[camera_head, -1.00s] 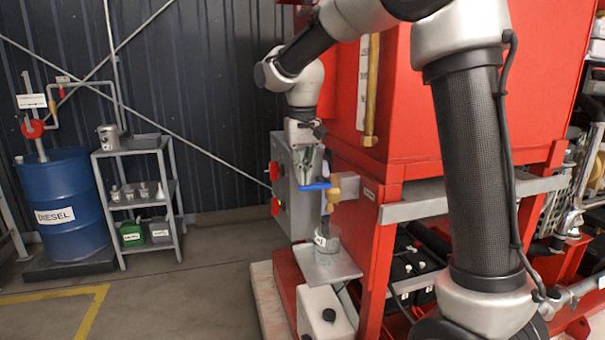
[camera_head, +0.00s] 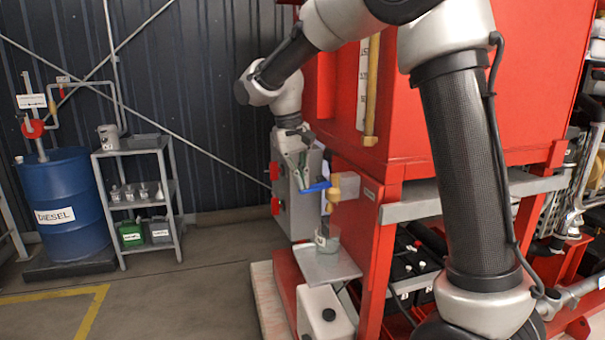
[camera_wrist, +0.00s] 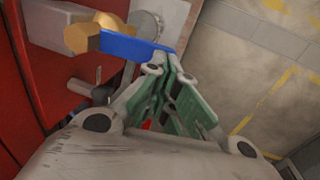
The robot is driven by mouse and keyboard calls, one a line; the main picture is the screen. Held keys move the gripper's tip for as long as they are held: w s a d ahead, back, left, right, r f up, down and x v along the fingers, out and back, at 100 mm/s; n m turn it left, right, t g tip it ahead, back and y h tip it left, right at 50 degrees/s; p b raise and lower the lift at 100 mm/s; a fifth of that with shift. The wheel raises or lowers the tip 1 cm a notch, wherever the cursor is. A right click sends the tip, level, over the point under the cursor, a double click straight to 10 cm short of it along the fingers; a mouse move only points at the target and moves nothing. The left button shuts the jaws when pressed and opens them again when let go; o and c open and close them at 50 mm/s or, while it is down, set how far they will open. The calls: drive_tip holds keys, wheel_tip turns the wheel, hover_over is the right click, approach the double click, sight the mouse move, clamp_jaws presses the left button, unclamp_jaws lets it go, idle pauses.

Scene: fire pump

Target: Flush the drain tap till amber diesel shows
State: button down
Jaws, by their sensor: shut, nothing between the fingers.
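The drain tap (camera_head: 335,191) is a brass-coloured fitting on the red tank's frame, with a blue lever (camera_head: 316,187) pointing left. The wrist view also shows the brass tap (camera_wrist: 86,38) and its blue lever (camera_wrist: 135,47). My gripper (camera_head: 302,187) is shut and empty, its tips right at the lever's free end; I cannot tell whether they touch. Its green-padded fingers (camera_wrist: 171,70) are together in the wrist view. A small clear jar (camera_head: 327,240) stands on a metal tray below the tap, with greyish contents. A thin dark line shows above the jar; its colour is unclear.
A grey control box (camera_head: 296,190) with red knobs is just behind my gripper. A white container (camera_head: 325,315) stands under the tray (camera_head: 335,268). Batteries (camera_head: 410,260) sit inside the red frame. A blue diesel drum (camera_head: 65,200) and a shelf (camera_head: 140,190) stand left; floor between is clear.

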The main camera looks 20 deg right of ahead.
drive_tip(key=shift+a+f+h, duration=0.1)
drive_tip(key=shift+f+h, duration=0.85)
drive_tip(key=shift+h, duration=0.25)
drive_tip(key=shift+r, duration=0.15)
idle(1.7)
drive_tip(key=shift+r, duration=0.7)
drive_tip(key=d+r+v, duration=0.1)
drive_tip(key=d+v, duration=0.1)
drive_tip(key=v, duration=1.1)
drive_tip(key=shift+d+r, duration=0.25)
drive_tip(key=shift+r, duration=0.1)
